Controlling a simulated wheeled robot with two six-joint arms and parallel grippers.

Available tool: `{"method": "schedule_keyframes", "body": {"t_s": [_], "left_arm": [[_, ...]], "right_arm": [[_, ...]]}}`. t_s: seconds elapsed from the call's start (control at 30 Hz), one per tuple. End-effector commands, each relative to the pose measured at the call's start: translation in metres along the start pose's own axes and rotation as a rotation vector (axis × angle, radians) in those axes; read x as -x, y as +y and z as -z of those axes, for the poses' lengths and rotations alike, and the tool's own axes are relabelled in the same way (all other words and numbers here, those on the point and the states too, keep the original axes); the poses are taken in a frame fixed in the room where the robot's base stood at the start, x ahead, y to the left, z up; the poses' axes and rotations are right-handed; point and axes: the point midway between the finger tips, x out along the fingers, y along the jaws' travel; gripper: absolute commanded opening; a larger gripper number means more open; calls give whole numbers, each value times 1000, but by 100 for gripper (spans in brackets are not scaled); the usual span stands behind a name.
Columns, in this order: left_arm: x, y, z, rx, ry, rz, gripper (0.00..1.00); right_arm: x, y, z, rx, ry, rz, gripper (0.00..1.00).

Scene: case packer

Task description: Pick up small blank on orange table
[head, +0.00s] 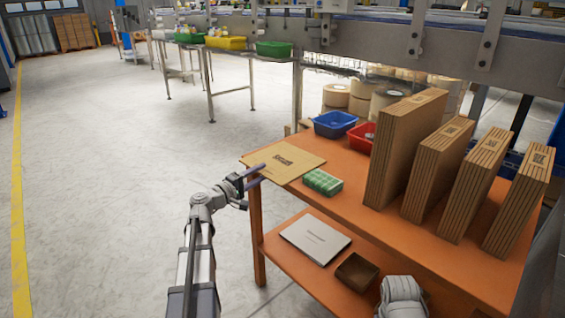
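A flat brown cardboard blank (286,158) with dark print lies at the left end of the orange table (345,180), its left corner reaching the table edge. My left gripper (265,171) is at the blank's left front edge. Its two dark fingers are spread apart, and the upper one overlaps the blank in the picture. I cannot tell whether either finger touches it. My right gripper is not in view; a grey part of my own arm shows at the bottom right.
A green-and-white pack (323,182) lies just right of the blank. Blue bin (335,124) and red bin (360,138) stand behind. Tall stacks of upright cardboard (400,150) fill the right side. The lower shelf holds a grey laptop-like item (315,240) and brown box (356,271). Floor at left is clear.

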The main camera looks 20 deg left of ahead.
Motion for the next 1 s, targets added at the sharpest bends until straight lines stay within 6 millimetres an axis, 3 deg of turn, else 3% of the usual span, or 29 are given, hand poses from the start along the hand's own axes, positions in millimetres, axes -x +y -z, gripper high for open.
{"method": "schedule_keyframes", "body": {"t_s": [0.03, 0.37, 1.0], "left_arm": [[0, 0, 0, 0, 0, 0, 36], [0, 0, 0, 0, 0, 0, 0], [0, 0, 0, 0, 0, 0, 0]], "right_arm": [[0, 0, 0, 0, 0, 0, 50], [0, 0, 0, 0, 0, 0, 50], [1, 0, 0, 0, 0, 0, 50]]}}
